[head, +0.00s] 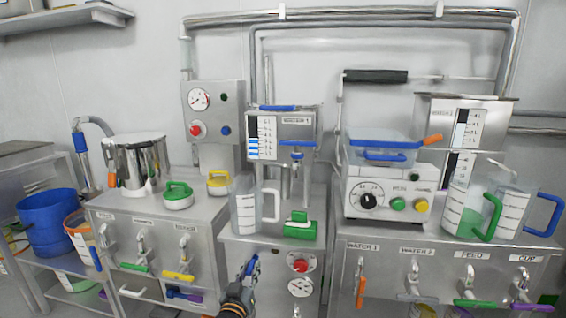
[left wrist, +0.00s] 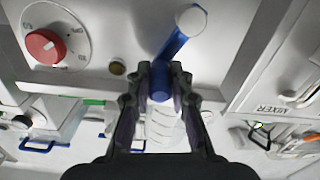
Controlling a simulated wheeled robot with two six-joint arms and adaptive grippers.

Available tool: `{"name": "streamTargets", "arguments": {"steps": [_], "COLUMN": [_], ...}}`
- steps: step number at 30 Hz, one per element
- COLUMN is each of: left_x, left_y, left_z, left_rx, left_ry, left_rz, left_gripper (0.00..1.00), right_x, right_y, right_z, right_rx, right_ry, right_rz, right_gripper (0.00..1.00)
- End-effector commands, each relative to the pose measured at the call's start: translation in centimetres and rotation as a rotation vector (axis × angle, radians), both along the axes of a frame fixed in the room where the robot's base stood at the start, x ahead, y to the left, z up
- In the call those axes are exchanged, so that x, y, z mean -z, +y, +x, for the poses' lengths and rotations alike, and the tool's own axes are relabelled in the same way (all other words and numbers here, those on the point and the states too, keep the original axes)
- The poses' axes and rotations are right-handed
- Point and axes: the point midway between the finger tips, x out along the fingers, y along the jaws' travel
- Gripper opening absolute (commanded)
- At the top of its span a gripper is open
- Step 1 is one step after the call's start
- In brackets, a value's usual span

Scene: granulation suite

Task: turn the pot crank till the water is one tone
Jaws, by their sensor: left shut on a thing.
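The blue crank (head: 251,266) is on the front of the middle steel cabinet (head: 262,248), left of a red knob (head: 300,264). In the left wrist view the crank arm (left wrist: 178,45) runs from a white hub (left wrist: 191,19) down to my fingers. My left gripper (head: 243,292) is at the crank; in the left wrist view its fingers (left wrist: 160,88) are shut on the blue crank grip. A shiny steel pot (head: 136,165) stands on the left cabinet. The inside of the pot is hidden, so the water's tone cannot be seen. My right gripper is not in view.
A clear jug (head: 244,208) and a green-handled item (head: 300,229) stand on the middle cabinet's top. A jug with green liquid (head: 465,205) is on the right cabinet. Several taps project from the cabinets beside my gripper. A blue bucket (head: 48,220) stands at left.

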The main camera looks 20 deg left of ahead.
Motion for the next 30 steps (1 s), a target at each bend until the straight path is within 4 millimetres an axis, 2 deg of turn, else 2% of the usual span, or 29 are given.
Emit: {"name": "streamTargets", "arguments": {"steps": [3,9,16,24,30], "left_x": [1.0,1.7,1.9,4.2,4.2], "left_y": [-0.9,-2.0,-2.2,-3.1,-3.2], "left_z": [0.2,0.5,0.5,0.7,0.8], "left_rx": [0.003,0.003,0.004,0.004,0.004], "left_ry": [-0.002,-0.002,-0.003,-0.002,-0.002], "left_rz": [-0.008,-0.006,-0.004,-0.006,-0.005], "left_gripper": [0.00,0.00,0.00,0.00,0.00], "right_x": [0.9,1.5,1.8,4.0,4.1], "right_y": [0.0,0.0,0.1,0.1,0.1], "right_z": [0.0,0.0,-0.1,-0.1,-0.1], "right_rx": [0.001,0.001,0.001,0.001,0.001], "right_ry": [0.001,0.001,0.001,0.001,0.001], "right_rz": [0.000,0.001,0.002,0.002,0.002], "right_gripper": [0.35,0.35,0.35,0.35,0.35]}}
